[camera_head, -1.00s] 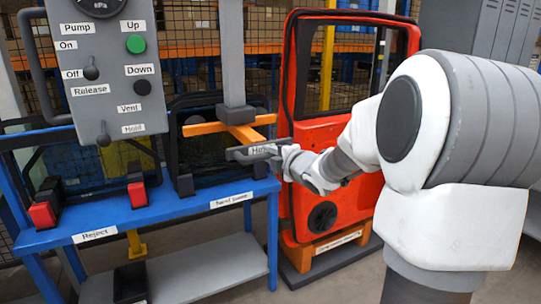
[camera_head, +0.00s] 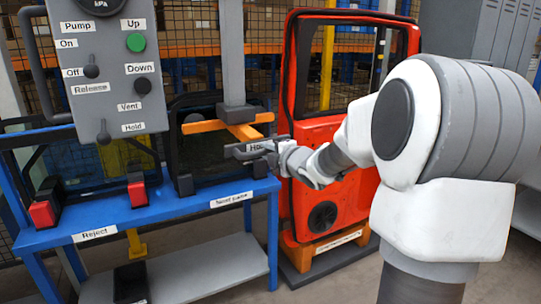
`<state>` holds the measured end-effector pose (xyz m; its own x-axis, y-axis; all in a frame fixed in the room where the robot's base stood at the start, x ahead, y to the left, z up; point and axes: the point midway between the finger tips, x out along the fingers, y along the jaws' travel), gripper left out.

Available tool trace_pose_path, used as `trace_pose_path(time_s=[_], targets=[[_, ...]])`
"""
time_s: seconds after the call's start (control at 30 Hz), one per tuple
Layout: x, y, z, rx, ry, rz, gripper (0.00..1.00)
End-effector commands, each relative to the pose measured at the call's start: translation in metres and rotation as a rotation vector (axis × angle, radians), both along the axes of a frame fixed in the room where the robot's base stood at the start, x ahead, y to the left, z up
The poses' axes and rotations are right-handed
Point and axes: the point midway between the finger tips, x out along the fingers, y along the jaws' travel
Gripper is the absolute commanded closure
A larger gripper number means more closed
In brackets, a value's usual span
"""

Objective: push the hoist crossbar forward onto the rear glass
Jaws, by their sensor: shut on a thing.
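The hoist crossbar (camera_head: 205,126) is orange, with one arm running left and right and another running toward me under a grey vertical column (camera_head: 233,60). A grey handle bar (camera_head: 245,150) with a partly covered label is at its near end. My gripper (camera_head: 272,150) is shut on the handle's right part; its fingers are small and partly hidden. The rear glass (camera_head: 200,152) is a dark framed pane standing upright on the blue rack, just behind the crossbar. I cannot tell whether the crossbar touches it.
The blue rack (camera_head: 160,205) carries labels and black and red clamps (camera_head: 138,190). A grey control panel (camera_head: 110,80) hangs at the left. A red door (camera_head: 320,135) stands on a low stand to the right, close behind my arm.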

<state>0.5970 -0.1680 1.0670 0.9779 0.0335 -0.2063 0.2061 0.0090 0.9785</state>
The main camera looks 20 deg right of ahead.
Motion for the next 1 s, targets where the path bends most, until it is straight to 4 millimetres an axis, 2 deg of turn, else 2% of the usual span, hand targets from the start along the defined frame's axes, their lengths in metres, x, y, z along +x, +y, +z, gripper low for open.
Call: trace_pose_path(time_s=[0.03,0.3,0.5,0.67,0.97,1.0], targets=[[0.013,0.002,0.0,0.0,-0.01,0.005,1.0],[0.068,0.004,0.003,0.001,-0.01,0.005,1.0],[0.099,0.004,0.004,0.002,-0.009,0.002,1.0],[0.108,0.005,0.004,0.001,-0.009,0.001,1.0],[0.109,0.005,0.005,0.001,-0.012,0.002,1.0],[0.109,0.005,0.005,0.001,-0.012,0.002,0.68]])
